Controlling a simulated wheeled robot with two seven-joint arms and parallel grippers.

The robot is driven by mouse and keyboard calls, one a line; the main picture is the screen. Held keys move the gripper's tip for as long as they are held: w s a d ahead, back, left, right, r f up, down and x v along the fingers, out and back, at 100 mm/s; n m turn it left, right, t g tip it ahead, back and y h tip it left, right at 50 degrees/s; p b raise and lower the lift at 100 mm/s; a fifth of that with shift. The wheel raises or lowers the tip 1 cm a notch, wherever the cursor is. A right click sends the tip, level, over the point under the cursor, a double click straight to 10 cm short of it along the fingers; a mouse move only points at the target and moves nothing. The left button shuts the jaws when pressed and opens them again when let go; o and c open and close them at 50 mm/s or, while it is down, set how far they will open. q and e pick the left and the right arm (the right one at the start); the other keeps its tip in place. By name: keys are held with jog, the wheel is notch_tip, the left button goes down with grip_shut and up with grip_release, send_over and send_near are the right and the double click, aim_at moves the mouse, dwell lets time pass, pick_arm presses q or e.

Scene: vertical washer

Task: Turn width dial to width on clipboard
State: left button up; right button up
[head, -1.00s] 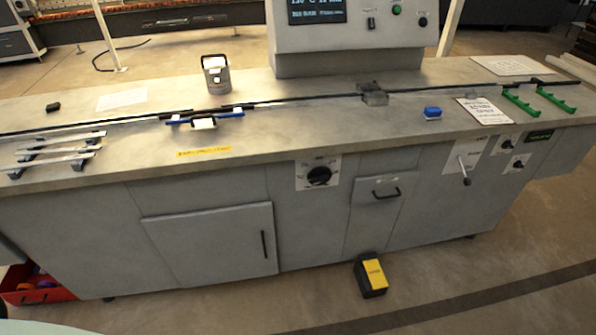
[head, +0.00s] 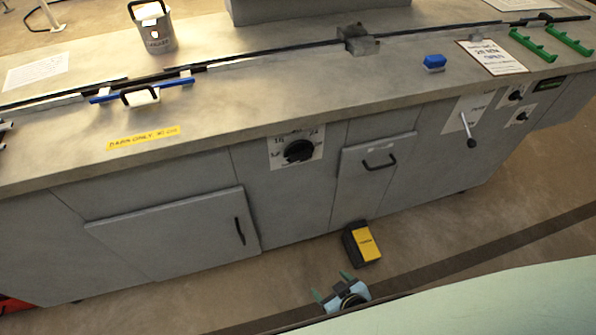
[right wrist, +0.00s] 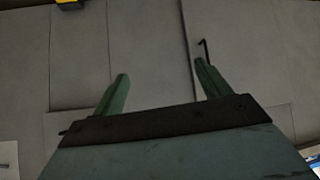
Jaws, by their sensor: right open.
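The width dial (head: 299,150) is a black round knob on a white plate with numbers, set in the front of the grey machine below the counter edge. The clipboard (head: 492,57) lies on the counter at the right, a white sheet with text that seems to read 20 mm, though it is small. My right gripper (head: 333,284) is low in front of the machine, below and well apart from the dial. In the right wrist view its green fingers (right wrist: 162,88) are spread with nothing between them. My left gripper is not in view.
A black and yellow pedal box (head: 363,243) stands on the floor near my right gripper. A lever (head: 468,130) and small knobs sit right of a drawer (head: 375,165). A cabinet door (head: 170,235) is at the left. The floor in front is mostly clear.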

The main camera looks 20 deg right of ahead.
jog(key=w+a+r+t+b, duration=0.25)
jog(key=w+r+t, duration=0.25)
jog(key=w+r, duration=0.45)
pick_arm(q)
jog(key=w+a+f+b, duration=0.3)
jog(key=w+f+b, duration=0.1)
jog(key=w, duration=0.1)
pick_arm(e)
jog(key=m+t+h, duration=0.1)
jog(key=t+h, duration=0.1)
jog(key=t, duration=0.2)
send_near(300, 155)
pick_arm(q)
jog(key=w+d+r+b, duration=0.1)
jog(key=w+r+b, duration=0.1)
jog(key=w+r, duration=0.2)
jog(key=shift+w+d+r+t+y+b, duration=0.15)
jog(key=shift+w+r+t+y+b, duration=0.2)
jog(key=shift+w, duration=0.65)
pick_arm(e)
jog(key=w, duration=0.7)
jog(key=shift+w+f, duration=0.3)
jog(key=shift+f, duration=0.2)
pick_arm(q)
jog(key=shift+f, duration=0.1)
pick_arm(e)
jog(key=shift+d, duration=0.15)
jog(key=c, duration=1)
